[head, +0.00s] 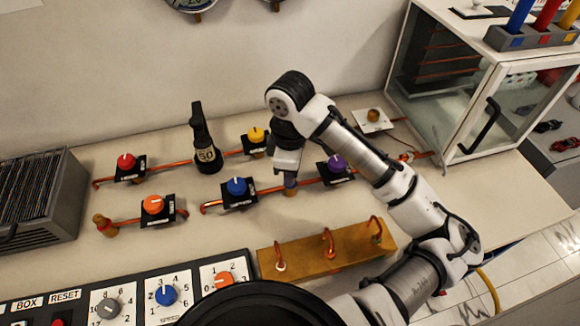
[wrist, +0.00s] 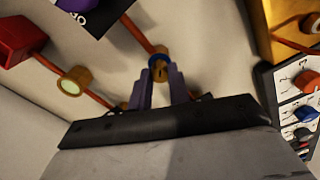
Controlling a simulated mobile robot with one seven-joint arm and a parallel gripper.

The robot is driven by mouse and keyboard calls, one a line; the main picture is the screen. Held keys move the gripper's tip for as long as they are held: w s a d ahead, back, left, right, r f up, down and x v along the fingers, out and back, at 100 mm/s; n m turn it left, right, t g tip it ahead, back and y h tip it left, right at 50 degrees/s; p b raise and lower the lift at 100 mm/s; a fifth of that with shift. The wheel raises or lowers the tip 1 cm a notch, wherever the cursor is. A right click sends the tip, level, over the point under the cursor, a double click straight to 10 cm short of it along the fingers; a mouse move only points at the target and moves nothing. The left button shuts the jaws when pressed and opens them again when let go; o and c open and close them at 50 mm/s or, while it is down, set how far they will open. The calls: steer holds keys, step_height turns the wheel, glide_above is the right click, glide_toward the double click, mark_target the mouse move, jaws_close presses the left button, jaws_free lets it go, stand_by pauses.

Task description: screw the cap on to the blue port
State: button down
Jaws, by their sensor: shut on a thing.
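My gripper (wrist: 160,83) is shut on a small brass cap (wrist: 159,73), which shows between its two purple-grey fingertips in the wrist view. The fingers largely hide cap and port there.
The blue-knob valve (head: 238,191) stands left of my gripper and the purple-knob valve (head: 336,168) right. A brass fitting with a pale face (wrist: 75,81) sits on another pipe. A tan block (head: 325,255) with copper hooks lies in front.

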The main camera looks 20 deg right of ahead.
steer(key=shift+s+m+p, duration=0.1)
steer(key=shift+m+p, duration=0.9)
steer(key=shift+m, duration=0.9)
steer(key=shift+m+p, duration=1)
steer(key=shift+m, duration=0.3)
steer(key=shift+f, duration=0.1)
steer(key=c, duration=1.5)
jaws_free()
steer(key=shift+o, duration=0.6)
